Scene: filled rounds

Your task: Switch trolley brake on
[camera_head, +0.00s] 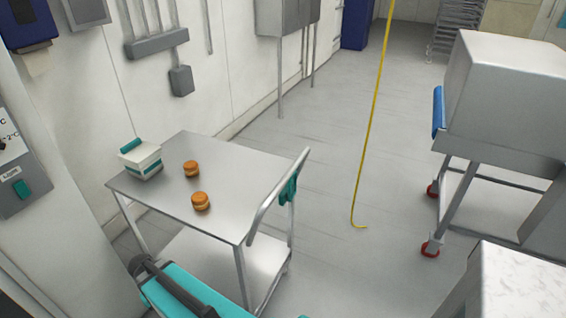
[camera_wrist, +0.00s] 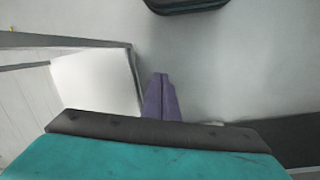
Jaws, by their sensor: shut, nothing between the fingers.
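The steel trolley (camera_head: 225,165) stands left of centre in the head view, with a flat top, a lower shelf and a raised bar handle (camera_head: 277,196) on its right side. A teal part (camera_head: 289,189) sits at the handle's post; I cannot tell whether it is the brake or how it is set. My gripper (camera_wrist: 160,77) shows in the wrist view as two purple fingers, shut and empty, apart from the trolley's handle. My teal arm is at the bottom of the head view; the fingers are not visible there.
Two orange-brown filled rounds (camera_head: 200,201) and a white-and-teal box (camera_head: 141,160) are on the trolley top. A yellow line (camera_head: 371,120) marks the open floor to the right. A steel machine on red-wheeled legs (camera_head: 500,110) stands at right. A wall is behind the trolley.

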